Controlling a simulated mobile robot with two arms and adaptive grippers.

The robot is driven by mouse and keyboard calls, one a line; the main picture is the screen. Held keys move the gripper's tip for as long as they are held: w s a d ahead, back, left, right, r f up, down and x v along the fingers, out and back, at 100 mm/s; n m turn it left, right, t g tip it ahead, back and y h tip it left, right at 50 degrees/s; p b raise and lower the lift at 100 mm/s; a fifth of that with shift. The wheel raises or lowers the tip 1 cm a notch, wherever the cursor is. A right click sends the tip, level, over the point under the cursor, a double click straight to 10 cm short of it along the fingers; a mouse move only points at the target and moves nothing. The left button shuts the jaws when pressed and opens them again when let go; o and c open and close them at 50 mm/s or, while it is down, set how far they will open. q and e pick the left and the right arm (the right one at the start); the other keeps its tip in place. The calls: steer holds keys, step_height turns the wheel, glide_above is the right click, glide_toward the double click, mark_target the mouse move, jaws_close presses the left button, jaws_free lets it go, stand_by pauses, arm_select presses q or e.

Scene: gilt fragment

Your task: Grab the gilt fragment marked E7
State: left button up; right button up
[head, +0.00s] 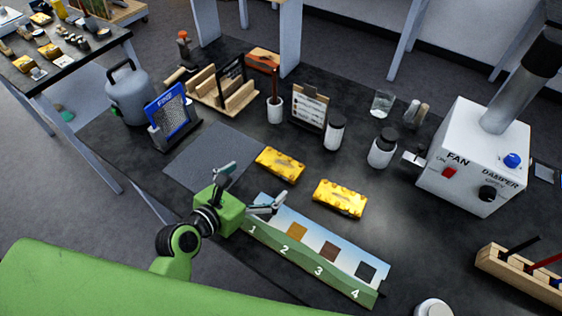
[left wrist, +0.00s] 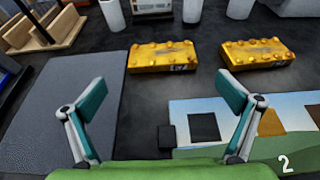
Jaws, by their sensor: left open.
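Two gold, studded fragments lie on the dark bench. The left fragment (head: 280,165) lies just off the grey mat's right edge, and in the left wrist view (left wrist: 163,56) it is ahead of the fingers, between them. The right fragment (head: 340,198) shows farther right in the left wrist view (left wrist: 257,54). Both have small markings on the side facing me, too small to read surely. My left gripper (head: 252,188) is open and empty, on the near side of the left fragment and apart from it; its spread fingers show in the left wrist view (left wrist: 163,95). My right gripper is not in view.
A numbered colour strip (head: 318,278) lies right of my gripper. The grey mat (head: 195,165) is at left. A blue framed panel (head: 170,115), wooden rack (head: 240,97), jars and a white fan box (head: 470,160) stand around. More gold pieces sit on another table (head: 75,55).

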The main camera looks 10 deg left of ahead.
mark_target(276, 168)
arm_select(q)
steer(key=x, duration=0.3)
steer(key=shift+w+d, duration=0.15)
steer(key=shift+w+d+f, duration=0.25)
steer(key=shift+w, duration=0.2)
steer(key=x, duration=0.3)
steer(key=shift+w+d+f+p, duration=0.1)
steer(key=shift+d+f+p, duration=0.1)
steer(key=shift+p, duration=0.2)
steer(key=shift+w+f, duration=0.15)
steer(key=shift+w, duration=0.05)
steer(key=shift+c, duration=0.4)
steer(key=c, duration=0.9)
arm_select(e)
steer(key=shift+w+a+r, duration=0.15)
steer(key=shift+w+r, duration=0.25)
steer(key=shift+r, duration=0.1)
